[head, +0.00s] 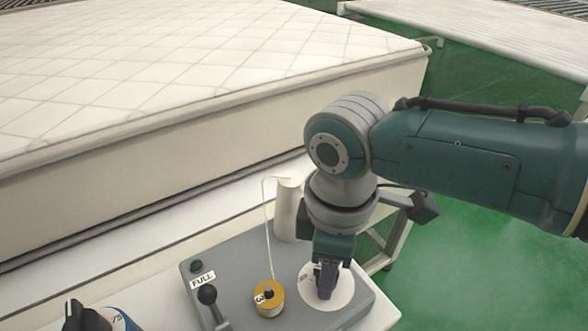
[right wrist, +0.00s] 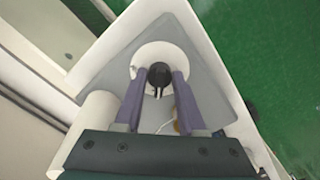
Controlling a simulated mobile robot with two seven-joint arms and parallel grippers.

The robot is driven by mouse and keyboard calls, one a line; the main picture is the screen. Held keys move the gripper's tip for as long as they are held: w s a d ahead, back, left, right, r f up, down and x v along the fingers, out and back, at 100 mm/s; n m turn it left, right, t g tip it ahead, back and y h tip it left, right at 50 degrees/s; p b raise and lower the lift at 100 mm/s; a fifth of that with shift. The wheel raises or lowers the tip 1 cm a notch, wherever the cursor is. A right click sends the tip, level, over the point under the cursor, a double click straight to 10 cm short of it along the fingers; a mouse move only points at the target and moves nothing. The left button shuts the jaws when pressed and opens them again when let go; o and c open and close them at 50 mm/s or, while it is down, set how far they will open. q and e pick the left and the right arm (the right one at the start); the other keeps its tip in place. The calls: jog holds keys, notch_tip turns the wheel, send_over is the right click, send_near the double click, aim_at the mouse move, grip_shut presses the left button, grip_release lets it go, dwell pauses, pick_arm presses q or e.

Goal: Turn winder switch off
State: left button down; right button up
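A grey control box (head: 235,262) stands beside the mattress. On its right part, a white disc (head: 344,290) carries a black knob (right wrist: 160,75), which is hidden in the head view. My right gripper (head: 326,292) points down over this disc. In the right wrist view, its two purple fingers (right wrist: 160,82) are apart, one on each side of the knob. I cannot tell whether they touch it. A lever with a black ball (head: 207,294) stands at the box's left, by a FULL label (head: 202,279). My left gripper is not in view.
A green button (head: 196,267) is at the box's back left. A quilted mattress (head: 150,60) fills the upper left. Green floor (head: 450,270) is clear at right.

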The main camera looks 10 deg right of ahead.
jog(key=o, duration=0.4)
jog(key=shift+r, duration=0.1)
jog(key=shift+r, duration=0.4)
notch_tip(320, 180, up, 8)
jog(key=shift+f+p, duration=0.15)
jog(key=shift+p, duration=0.9)
jog(key=shift+r, duration=0.65)
